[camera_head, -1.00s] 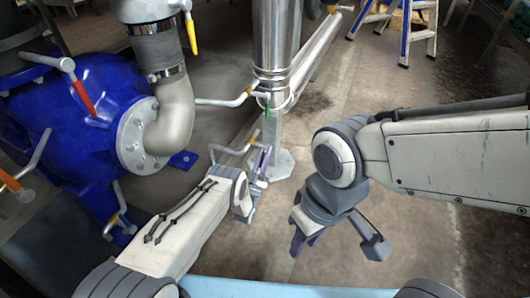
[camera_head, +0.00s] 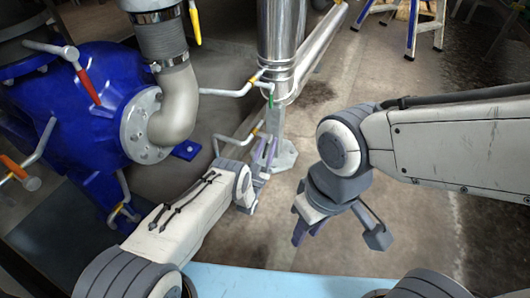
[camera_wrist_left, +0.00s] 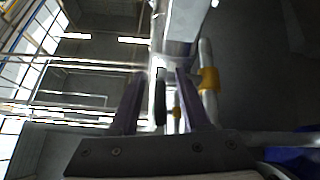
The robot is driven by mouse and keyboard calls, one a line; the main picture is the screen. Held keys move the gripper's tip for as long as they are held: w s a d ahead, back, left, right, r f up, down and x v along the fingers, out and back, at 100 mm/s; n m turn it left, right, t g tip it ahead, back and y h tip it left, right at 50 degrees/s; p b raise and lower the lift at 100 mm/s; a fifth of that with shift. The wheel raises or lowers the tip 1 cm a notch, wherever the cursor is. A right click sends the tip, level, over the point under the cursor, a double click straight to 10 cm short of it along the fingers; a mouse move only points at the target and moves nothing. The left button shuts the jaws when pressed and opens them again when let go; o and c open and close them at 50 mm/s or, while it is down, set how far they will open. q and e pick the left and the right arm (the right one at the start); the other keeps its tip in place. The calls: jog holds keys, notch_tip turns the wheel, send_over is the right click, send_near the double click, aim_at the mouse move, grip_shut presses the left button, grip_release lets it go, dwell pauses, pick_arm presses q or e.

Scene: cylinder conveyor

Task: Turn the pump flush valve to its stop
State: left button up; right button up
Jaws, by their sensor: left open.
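The pump (camera_head: 65,125) is a blue casting on the left with a grey elbow pipe (camera_head: 178,105). Its fittings include a red-handled lever (camera_head: 89,86) and an orange-handled lever (camera_head: 13,167). I cannot tell which one is the flush valve. A valve with a green handle (camera_head: 270,97) hangs beside the steel column. My left gripper (camera_head: 268,154) is just below it, open. In the left wrist view a dark elongated handle (camera_wrist_left: 160,98) lies between its open fingers; touching cannot be told. My right gripper (camera_head: 338,232) hangs open and empty over the floor.
A thick steel column (camera_head: 282,45) stands on a floor plate in front of me. A thin pipe with a yellow collar (camera_wrist_left: 208,78) runs beside my left fingers. A ladder (camera_head: 412,25) stands at the back right. The floor on the right is clear.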

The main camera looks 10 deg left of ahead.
aim_at(264, 155)
pick_arm(q)
jog(key=shift+s+a+p, duration=0.1)
jog(key=shift+s+p, duration=0.2)
jog(key=shift+p, duration=0.05)
jog(key=p+v, duration=0.2)
jog(key=v, duration=0.1)
jog(key=shift+s+a+f+p, duration=0.15)
jog(key=shift+s+f+p, duration=0.05)
jog(key=shift+s+p, duration=0.15)
jog(key=p+v, duration=0.1)
jog(key=v, duration=0.5)
jog(key=shift+w+f, duration=0.1)
